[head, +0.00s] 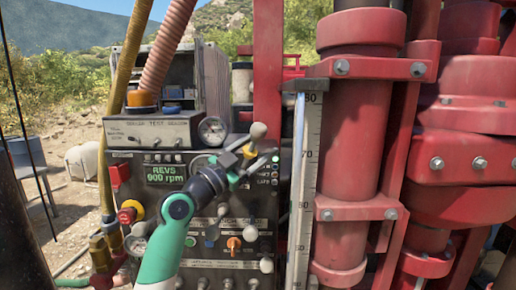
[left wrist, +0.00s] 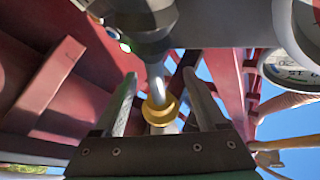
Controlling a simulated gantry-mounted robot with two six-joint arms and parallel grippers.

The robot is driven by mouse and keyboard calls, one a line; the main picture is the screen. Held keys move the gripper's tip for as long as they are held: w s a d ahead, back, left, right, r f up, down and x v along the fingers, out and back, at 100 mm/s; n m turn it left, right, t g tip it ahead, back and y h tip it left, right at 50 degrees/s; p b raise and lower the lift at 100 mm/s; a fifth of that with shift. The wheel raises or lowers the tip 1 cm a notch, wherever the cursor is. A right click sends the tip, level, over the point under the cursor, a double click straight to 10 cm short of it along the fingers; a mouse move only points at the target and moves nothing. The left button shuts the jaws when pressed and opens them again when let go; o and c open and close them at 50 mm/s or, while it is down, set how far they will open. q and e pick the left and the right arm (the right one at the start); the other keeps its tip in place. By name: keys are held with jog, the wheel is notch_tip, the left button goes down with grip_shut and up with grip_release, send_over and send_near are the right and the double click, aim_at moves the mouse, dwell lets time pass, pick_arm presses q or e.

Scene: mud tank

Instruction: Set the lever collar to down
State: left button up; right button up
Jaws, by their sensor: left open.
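The lever collar (left wrist: 160,112) is a gold-yellow ring on a metal lever shaft, seen in the left wrist view between my two fingers. It also shows as a small yellow piece in the head view (head: 249,152), just below the lever's grey knob (head: 258,130). My left gripper (head: 243,160) is at the lever in front of the control panel. In the left wrist view my left gripper (left wrist: 160,78) is open, with one finger on each side of the shaft and collar. I cannot tell whether a finger touches them. My right gripper is not in view.
The control panel (head: 207,235) carries a green display (head: 164,174), a red knob (head: 131,211) and several other switches. A scale ruler (head: 303,180) and red machinery (head: 355,150) stand to the right.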

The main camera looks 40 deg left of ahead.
pick_arm(q)
jog(key=b+v, duration=0.2)
jog(key=v, duration=0.5)
jog(key=shift+s+b, duration=0.3)
jog(key=shift+b, duration=0.05)
